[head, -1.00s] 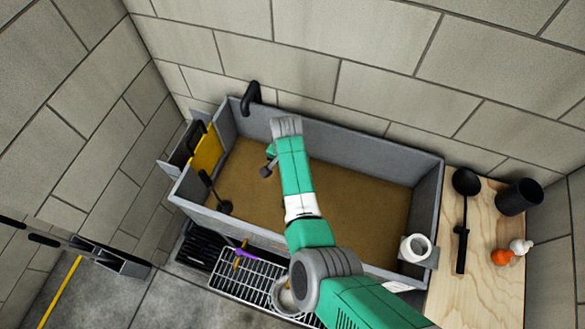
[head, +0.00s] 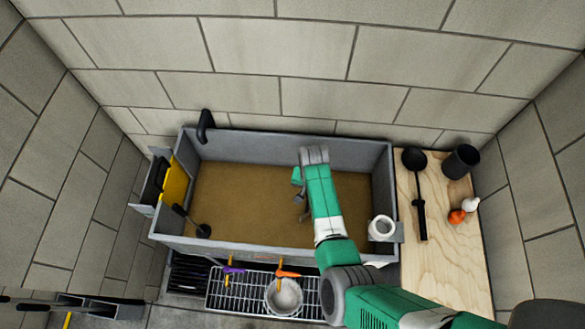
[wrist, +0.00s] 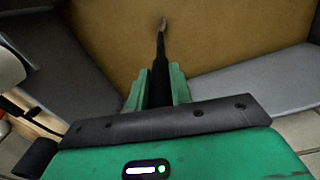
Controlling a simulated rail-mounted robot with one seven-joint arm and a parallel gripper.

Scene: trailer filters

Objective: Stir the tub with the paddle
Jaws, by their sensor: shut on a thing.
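The grey tub (head: 270,143) is a long rectangular basin holding brown liquid (head: 245,200). My gripper (head: 299,185) is over the right half of the tub, partly hidden by my arm. In the wrist view, my gripper (wrist: 157,88) is shut on the dark shaft of the paddle (wrist: 160,50). The paddle points away from the fingers, and its far end meets the brown liquid; how deep it reaches cannot be told. A short piece of the paddle may show below the gripper in the head view.
A black ladle-like tool (head: 201,230) rests in the tub's left end. A white cup (head: 381,228) sits at the right front corner. A wooden board (head: 440,265) at right holds a black ladle (head: 420,205) and black pot (head: 461,161). A wire rack (head: 225,300) with a bowl (head: 284,298) lies in front.

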